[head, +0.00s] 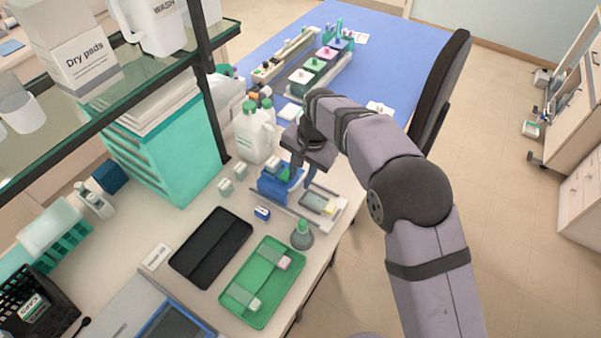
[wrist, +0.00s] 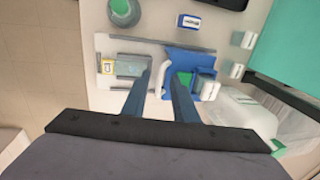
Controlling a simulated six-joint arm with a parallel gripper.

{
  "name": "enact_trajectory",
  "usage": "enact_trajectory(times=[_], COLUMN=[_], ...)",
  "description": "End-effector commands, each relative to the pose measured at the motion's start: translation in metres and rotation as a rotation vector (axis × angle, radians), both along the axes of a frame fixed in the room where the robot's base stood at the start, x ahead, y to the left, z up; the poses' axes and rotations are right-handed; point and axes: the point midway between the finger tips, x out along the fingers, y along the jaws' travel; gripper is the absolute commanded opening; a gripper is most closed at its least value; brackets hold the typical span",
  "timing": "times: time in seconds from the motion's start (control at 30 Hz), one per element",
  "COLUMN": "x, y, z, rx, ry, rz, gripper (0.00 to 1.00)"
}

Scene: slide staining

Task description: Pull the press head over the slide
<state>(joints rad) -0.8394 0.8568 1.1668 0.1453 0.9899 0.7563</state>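The blue press head (head: 272,187) stands on the left part of a pale rail fixture (head: 338,219). In the wrist view the blue press head (wrist: 192,60) shows a green patch on it. The slide (head: 314,201), with a yellow-marked label end, lies in the fixture to the right of the head. In the wrist view the slide (wrist: 130,66) is left of the press head, uncovered by it. My gripper (head: 302,176) is open above the fixture. In the wrist view my gripper (wrist: 160,80) has one finger over the slide's edge and one at the press head's near side. Contact cannot be told.
A small blue-and-white block (head: 262,213) and a green-topped grey bottle (head: 302,236) stand close to the fixture. A green tray (head: 262,312) with slides and a black tray (head: 210,248) lie nearer. White bottles (head: 252,135) stand behind. A blue mat (head: 285,42) lies beyond.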

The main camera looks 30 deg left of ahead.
Motion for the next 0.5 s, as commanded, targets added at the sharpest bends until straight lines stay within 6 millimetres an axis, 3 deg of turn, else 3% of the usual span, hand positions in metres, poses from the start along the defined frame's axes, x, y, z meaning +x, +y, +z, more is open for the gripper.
enact_trajectory(times=[0.37, 0.4, 0.5], x=[-0.0002, -0.0002, -0.0002], y=[0.0012, 0.0012, 0.0011], z=[-0.0072, -0.0071, -0.0069], rx=[0.000, 0.000, 0.000], ry=[0.000, 0.000, 0.000], rz=[0.001, 0.001, 0.001], gripper=[0.26, 0.24, 0.00])
